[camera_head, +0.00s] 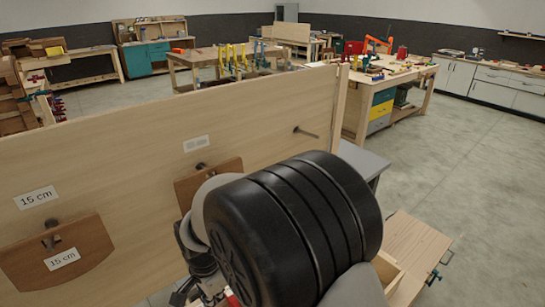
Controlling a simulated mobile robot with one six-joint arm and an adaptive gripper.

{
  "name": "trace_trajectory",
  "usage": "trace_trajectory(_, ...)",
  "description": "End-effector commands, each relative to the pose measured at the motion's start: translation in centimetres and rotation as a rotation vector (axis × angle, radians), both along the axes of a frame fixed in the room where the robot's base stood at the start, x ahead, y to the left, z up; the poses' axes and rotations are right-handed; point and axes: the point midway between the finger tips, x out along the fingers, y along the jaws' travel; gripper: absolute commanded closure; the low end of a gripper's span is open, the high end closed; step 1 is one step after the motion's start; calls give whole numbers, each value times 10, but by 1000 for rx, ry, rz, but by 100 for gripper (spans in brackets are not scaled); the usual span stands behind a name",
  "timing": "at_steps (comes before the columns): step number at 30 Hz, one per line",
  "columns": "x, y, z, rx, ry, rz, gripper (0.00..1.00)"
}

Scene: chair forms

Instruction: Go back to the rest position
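My arm fills the lower middle of the head view, with a large black joint in front. Dark parts at the end of my arm, seemingly my gripper (194,288), show low behind that joint, in front of the wooden board (110,150). Its fingers are mostly hidden, so I cannot tell whether it is open or shut or holds anything. A brown form (35,264) with a "15 cm" label hangs on a peg at the board's lower left. Another brown form (190,186) hangs on the middle peg, partly hidden by my arm.
A bare peg (306,131) sticks out at the board's right. A grey surface (364,158) and an open wooden box (412,248) lie right of my arm. Workbenches with tools (385,68) stand behind. The floor (480,200) at right is clear.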

Motion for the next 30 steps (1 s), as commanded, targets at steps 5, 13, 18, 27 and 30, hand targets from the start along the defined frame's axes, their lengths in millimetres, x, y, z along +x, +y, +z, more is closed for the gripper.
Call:
trace_trajectory(5,3,-81,76,20,-86,143,100)
trace_trajectory(13,-46,-193,145,-20,-214,378,100)
trace_trajectory(18,-96,-247,161,-85,-289,521,100)
trace_trajectory(27,-158,-290,156,-192,-351,695,100)
trace_trajectory(30,-163,-293,155,-205,-355,715,100)
